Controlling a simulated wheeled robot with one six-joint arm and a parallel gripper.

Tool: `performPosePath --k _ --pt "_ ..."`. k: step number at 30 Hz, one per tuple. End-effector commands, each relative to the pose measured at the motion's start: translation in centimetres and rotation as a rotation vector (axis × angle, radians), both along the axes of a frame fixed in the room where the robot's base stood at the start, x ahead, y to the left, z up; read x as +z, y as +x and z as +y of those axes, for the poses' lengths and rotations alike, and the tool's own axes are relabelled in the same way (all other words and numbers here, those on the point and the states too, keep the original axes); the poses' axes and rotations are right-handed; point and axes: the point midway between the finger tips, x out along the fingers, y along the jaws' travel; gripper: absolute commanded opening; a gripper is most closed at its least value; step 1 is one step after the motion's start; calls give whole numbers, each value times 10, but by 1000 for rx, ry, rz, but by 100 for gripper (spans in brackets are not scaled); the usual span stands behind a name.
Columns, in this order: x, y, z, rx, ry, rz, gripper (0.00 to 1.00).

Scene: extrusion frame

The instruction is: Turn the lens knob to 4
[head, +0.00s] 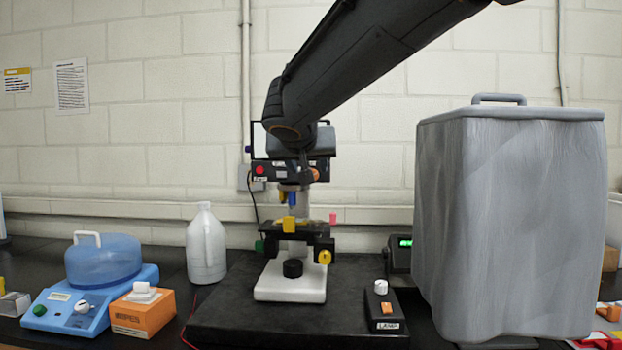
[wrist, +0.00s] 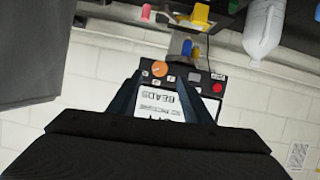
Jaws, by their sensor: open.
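The microscope (head: 290,285) stands on a black mat, with a dark control panel (head: 272,171) at its head. An orange knob (head: 314,174) sits at the panel's right; in the wrist view, which is upside down, it shows (wrist: 160,68) with a pale pointer mark. Its setting and labels are too small to read. I cannot tell for sure that it is the lens knob. My gripper (wrist: 166,80) is open and empty, pointed at the panel, with the knob seen between and just beyond its fingertips. In the head view my arm covers much of the screen (wrist: 160,103), which reads BEADS.
A red button (head: 260,170) is on the same panel. Yellow stage knobs (head: 325,257) lie below. A lamp box (head: 385,312) stands at right, beside a large grey covered box (head: 510,225). A white jug (head: 206,246) and blue centrifuge (head: 100,262) are left.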

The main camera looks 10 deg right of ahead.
Motion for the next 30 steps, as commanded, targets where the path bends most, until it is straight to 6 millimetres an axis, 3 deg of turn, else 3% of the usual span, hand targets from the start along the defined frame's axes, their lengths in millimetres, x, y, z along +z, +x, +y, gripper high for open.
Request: performPosePath --k 3,18,29,30 --pt "3 9 -2 -3 1 -13 45" --pt "-22 63 -23 -4 1 -11 45" --pt "-25 68 -25 -2 1 -12 45" --pt "-25 68 -25 -2 1 -12 41"
